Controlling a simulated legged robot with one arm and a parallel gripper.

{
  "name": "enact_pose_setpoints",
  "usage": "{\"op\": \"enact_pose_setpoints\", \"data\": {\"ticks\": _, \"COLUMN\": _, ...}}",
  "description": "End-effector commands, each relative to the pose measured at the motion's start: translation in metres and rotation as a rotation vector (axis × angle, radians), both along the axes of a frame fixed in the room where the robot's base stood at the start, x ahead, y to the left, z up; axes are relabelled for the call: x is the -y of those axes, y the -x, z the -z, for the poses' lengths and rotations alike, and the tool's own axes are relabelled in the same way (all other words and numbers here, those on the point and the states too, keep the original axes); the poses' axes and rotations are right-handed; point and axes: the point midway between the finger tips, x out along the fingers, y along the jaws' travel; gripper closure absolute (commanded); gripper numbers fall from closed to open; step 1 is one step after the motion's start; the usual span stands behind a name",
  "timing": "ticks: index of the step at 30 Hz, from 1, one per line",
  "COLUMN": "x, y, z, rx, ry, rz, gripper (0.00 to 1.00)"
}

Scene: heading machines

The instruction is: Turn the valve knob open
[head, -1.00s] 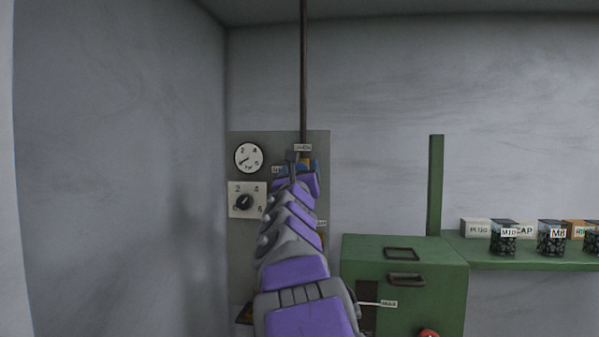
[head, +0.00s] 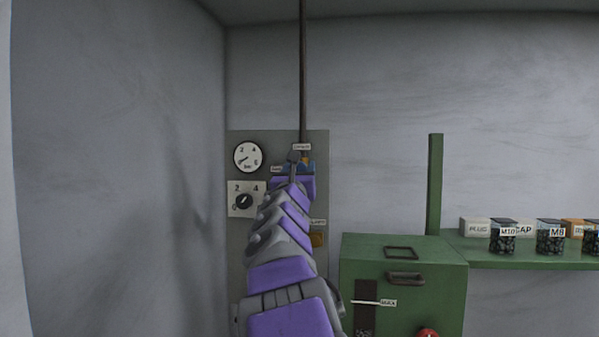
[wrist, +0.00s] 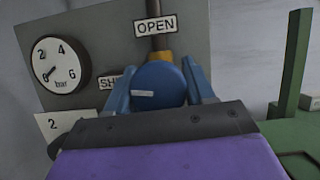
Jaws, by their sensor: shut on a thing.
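The valve knob (wrist: 158,84) is a round blue knob with a white pointer mark, in the middle of the wrist view. The mark lies roughly level, toward the left. My gripper (wrist: 160,88) is shut on the knob, with one blue finger on each side of it. An OPEN label (wrist: 155,26) is above the knob. A second label (wrist: 112,80), starting with "SH", is to its left and partly hidden by the finger. In the head view my gripper (head: 296,166) is at the panel, and my arm hides most of the knob.
A pressure gauge (head: 248,157) and a dial (head: 243,201) sit left of the knob on the grey panel (head: 262,140). A vertical pipe (head: 303,70) rises above the knob. A green cabinet (head: 430,265) stands lower right, beside a green shelf (head: 540,253) with labelled boxes.

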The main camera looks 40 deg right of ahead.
Motion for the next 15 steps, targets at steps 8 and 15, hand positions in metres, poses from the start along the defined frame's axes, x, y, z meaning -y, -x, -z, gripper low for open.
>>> {"op": "enact_pose_setpoints", "data": {"ticks": 8, "x": 0.0002, "y": -0.0007, "z": 0.0002, "rx": 0.181, "ry": -0.158, "rz": 0.000, "gripper": 0.77}}
{"op": "enact_pose_setpoints", "data": {"ticks": 15, "x": 0.0004, "y": -0.0006, "z": -0.0002, "rx": 0.347, "ry": -0.300, "rz": -0.001, "gripper": 0.77}}
